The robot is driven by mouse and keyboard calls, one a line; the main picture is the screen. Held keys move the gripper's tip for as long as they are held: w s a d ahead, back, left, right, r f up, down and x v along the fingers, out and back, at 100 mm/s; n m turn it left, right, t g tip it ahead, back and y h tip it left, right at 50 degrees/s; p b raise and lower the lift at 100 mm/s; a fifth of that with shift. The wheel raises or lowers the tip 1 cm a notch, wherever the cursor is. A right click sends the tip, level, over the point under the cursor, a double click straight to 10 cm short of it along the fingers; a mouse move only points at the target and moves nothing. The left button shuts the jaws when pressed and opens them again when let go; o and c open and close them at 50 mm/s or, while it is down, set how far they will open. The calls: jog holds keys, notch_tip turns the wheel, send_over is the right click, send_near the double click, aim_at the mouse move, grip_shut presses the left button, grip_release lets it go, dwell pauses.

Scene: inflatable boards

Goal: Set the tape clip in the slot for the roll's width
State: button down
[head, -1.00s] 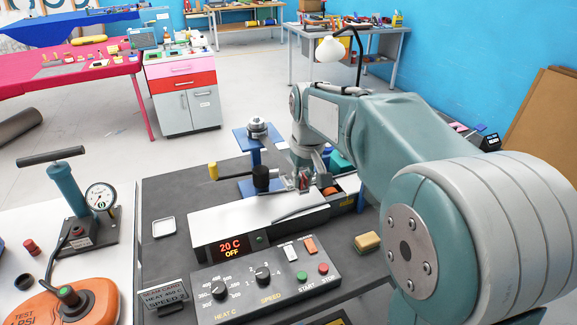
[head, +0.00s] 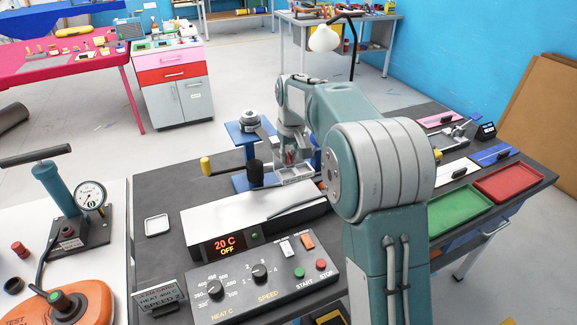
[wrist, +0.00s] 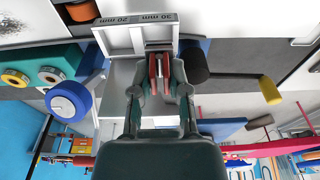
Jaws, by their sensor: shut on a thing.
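My gripper (wrist: 160,85) is shut on a small red piece (wrist: 154,76), which looks like the tape clip; its outline is partly hidden by the fingers. In the wrist view, the gripper is at a grey metal slot holder (wrist: 111,40) labelled 20 mm and 30 mm. The red piece is at the 30 mm side; I cannot tell whether it is in the slot. In the head view, the gripper (head: 290,157) is just above the holder (head: 294,173), behind the white machine (head: 225,220). An orange roll (wrist: 82,12) shows at the wrist view's top left.
A black crank with a yellow handle (head: 206,166) stands left of the gripper. A control box (head: 262,281) sits in front of the machine. Green (head: 458,212) and red (head: 508,183) trays lie to the right. A blue-and-white roll (wrist: 68,100) is beside the holder.

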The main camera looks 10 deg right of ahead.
aim_at(287, 176)
jog(key=shift+w+a+f, duration=0.35)
jog(key=shift+w+f, duration=0.1)
jog(key=shift+f, duration=0.1)
jog(key=f, duration=0.3)
jog(key=shift+w+d+f, duration=0.15)
jog(key=shift+w+d, duration=0.15)
jog(key=shift+d, duration=0.05)
jog(key=shift+d+f, duration=0.15)
jog(key=shift+f, duration=0.1)
jog(key=c, duration=0.6)
grip_release()
jog(key=shift+a+f, duration=0.1)
jog(key=shift+a, duration=0.2)
jog(key=shift+d, duration=0.15)
